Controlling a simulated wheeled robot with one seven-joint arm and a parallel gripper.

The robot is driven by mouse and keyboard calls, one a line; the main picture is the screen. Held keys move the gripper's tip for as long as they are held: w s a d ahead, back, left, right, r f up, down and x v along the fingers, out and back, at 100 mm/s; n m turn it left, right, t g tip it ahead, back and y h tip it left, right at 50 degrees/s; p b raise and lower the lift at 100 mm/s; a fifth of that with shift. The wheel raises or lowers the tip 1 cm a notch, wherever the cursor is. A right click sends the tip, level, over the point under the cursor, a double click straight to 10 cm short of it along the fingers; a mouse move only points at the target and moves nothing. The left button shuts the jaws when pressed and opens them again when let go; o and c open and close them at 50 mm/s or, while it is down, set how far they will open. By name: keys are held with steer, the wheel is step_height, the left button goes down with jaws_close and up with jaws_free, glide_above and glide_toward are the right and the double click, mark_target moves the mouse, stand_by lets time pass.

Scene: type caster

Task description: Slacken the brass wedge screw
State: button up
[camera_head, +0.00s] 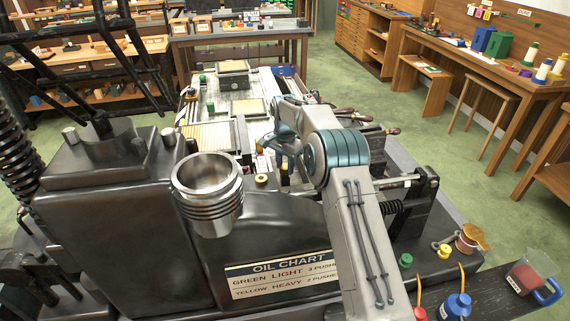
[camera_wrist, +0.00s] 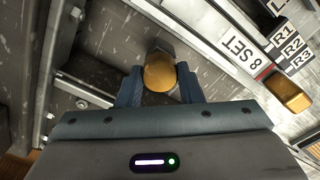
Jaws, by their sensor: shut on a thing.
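A round brass screw head (camera_wrist: 159,73) sits between the two blue-grey fingers of my gripper (camera_wrist: 159,86) in the wrist view. The fingers are shut on it from its left and right sides. Its shank is hidden below the head. In the head view my gripper (camera_head: 284,160) reaches down onto the machine's middle, and the arm partly hides the spot. A brass piece (camera_head: 261,181) shows just left of it there; I cannot tell whether it is the same screw.
Metal rails run along the left. A ribbed metal cup (camera_head: 208,192) and the oil chart (camera_head: 284,274) are nearer the head camera.

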mark_target(285, 166)
steer(key=n, duration=0.4)
steer(key=shift+n, duration=2.8)
steer(key=o, duration=1)
steer(key=shift+c, duration=0.2)
step_height(285, 166, up, 14)
steer(key=shift+f, duration=0.15)
